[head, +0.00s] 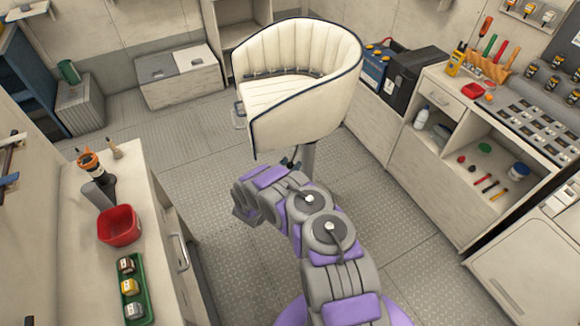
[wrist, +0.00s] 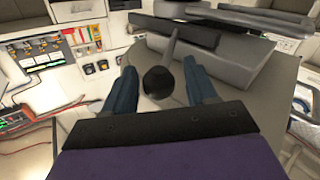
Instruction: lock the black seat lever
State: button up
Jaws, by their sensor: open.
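The black seat lever (wrist: 158,83) shows in the wrist view as a round black knob on a thin grey stem. Its stem runs up toward a grey and black mechanism (wrist: 185,36). My gripper (wrist: 160,68) is open, with one blue finger on each side of the knob and visible gaps between. The cream helm seat (head: 285,92) with dark piping stands on a grey post (head: 308,155) in the head view. My arm reaches under the seat's front edge there. The lever cannot be made out clearly in the head view.
A counter with a red bowl (head: 118,226) and a green tray (head: 134,290) stands at left. A workbench with a tool rack (head: 487,68) is at right, beside black and blue boxes (head: 412,78). Grey ribbed floor (head: 200,165) is clear left of the seat.

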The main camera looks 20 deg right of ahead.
jog(key=shift+a, duration=0.15)
jog(key=shift+d, duration=0.25)
jog(key=c, duration=0.6)
grip_shut()
